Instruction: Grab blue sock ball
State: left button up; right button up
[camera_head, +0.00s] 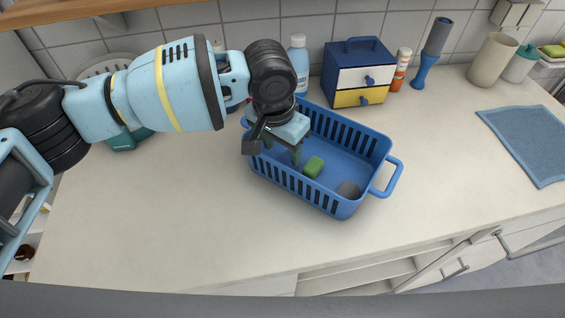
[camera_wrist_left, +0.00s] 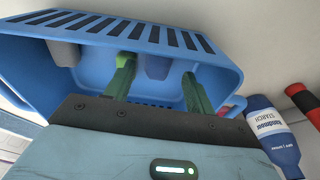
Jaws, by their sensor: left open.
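A blue laundry basket (camera_head: 330,205) with slotted sides stands on the counter; its slotted wall (camera_wrist_left: 150,28) also fills the top of the left wrist view. My left gripper (camera_head: 283,152) reaches down into the left part of the basket, jaws open. In the left wrist view, a blue-violet rounded item (camera_wrist_left: 156,66), which looks like the blue sock ball, lies between the two dark green fingers, with no clear contact. In the head view it is hidden by my gripper. My right gripper is not in view.
A green item (camera_head: 313,167) and a grey item (camera_head: 348,190) lie in the basket right of my gripper. Behind stand a starch bottle (camera_head: 299,62), a small drawer box (camera_head: 358,75) and a lint roller (camera_head: 432,50). The front left counter is clear.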

aim_at(282, 159)
pick_arm(q)
jog(key=shift+w+f, duration=0.2)
jog(key=shift+f, duration=1.1)
jog(key=shift+w+f, duration=0.15)
jog(key=shift+f, duration=1.1)
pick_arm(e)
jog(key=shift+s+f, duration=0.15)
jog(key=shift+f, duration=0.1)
pick_arm(q)
jog(key=c, duration=0.8)
jog(key=shift+o, duration=0.2)
jog(key=shift+r, duration=0.15)
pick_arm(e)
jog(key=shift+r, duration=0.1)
